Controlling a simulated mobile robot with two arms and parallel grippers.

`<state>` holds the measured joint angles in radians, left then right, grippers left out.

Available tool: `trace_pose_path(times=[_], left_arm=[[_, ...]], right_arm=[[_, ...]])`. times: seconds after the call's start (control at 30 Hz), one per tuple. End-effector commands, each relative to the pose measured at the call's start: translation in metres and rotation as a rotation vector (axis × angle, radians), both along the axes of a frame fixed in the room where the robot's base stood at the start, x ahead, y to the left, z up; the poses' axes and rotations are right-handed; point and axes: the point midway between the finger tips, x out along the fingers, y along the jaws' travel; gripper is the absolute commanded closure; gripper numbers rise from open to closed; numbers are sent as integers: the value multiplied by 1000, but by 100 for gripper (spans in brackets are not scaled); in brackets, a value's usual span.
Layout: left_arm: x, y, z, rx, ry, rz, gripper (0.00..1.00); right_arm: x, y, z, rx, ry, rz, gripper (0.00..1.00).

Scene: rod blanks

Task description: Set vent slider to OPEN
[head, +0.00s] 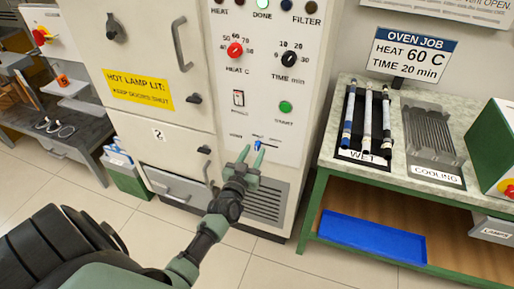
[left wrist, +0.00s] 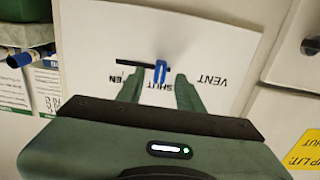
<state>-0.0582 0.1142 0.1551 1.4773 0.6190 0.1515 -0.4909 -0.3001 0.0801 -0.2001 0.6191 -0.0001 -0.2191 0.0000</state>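The vent slider is a small blue knob (left wrist: 160,72) on a black slot (left wrist: 130,64) in a white panel. In the left wrist view it stands near the slot's right end, by the label SHUT; a finger partly hides the other label, ending in EN. In the head view the blue knob (head: 257,145) shows low on the oven's front panel. My left gripper (head: 251,154) is at this panel, also seen in the left wrist view (left wrist: 159,82). Its green fingers are open, one on each side of the knob, with gaps showing. My right gripper is not in view.
Above the slider are a green START button (head: 285,107), a rocker switch (head: 239,98) and two dials. A vent grille (head: 265,200) lies below. A green-framed bench (head: 312,205) with rods in a WET rack stands to the right. The floor in front is clear.

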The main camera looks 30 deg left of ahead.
Motion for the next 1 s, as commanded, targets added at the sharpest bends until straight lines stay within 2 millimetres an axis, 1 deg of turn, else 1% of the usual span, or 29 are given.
trace_pose_path(times=[0.03, 0.1, 0.2, 0.47, 0.5, 0.57, 0.6, 0.63, 1.0], left_arm=[[7, 2, 0, 1, -1, -1, 64], [14, 3, 0, 2, -1, -1, 64], [20, 4, 0, 2, 1, -1, 64], [22, 5, 0, 2, 1, -1, 64], [22, 5, 0, 2, 1, -1, 66], [22, 5, 0, 2, 1, -1, 83], [22, 5, 0, 2, 1, -1, 94], [22, 5, 0, 1, 1, -1, 100], [22, 5, 0, 1, 1, -1, 100]], right_arm=[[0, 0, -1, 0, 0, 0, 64], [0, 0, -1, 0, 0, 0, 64], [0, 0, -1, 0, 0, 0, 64], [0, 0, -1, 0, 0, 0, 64], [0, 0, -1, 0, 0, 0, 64], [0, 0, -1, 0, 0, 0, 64], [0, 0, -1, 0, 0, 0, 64], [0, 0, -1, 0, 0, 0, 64], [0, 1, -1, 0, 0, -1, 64]])
